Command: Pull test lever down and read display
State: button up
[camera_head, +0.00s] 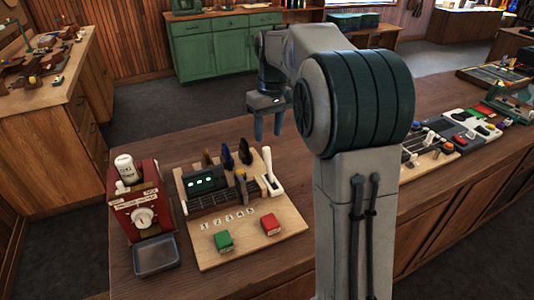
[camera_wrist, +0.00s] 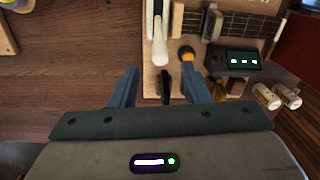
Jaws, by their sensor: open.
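The test lever (camera_head: 268,172) is a white handle at the right side of a wooden test board (camera_head: 265,240). In the head view it leans up and back. In the wrist view the white lever (camera_wrist: 160,48) lies just beyond and between my fingertips. A dark display (camera_head: 205,183) with small lit pale-green marks sits at the board's left rear; the display also shows in the wrist view (camera_wrist: 243,61), but its marks are too small to read. My gripper (camera_head: 268,138) is open, empty, pointing down above and behind the lever, apart from it.
Coloured upright picks, the black one (camera_head: 245,152) closest to the lever, stand along the board's rear. A green block (camera_head: 223,241) and a red block (camera_head: 270,224) are at its front. A red box with a dial (camera_head: 133,205) and a grey tray (camera_head: 156,256) stand left.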

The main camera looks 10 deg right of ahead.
aim_at(267, 148)
jog(key=f, duration=0.8)
jog(key=shift+a, duration=0.25)
jog(key=shift+c, duration=0.2)
jog(key=shift+s, duration=0.1)
grip_shut()
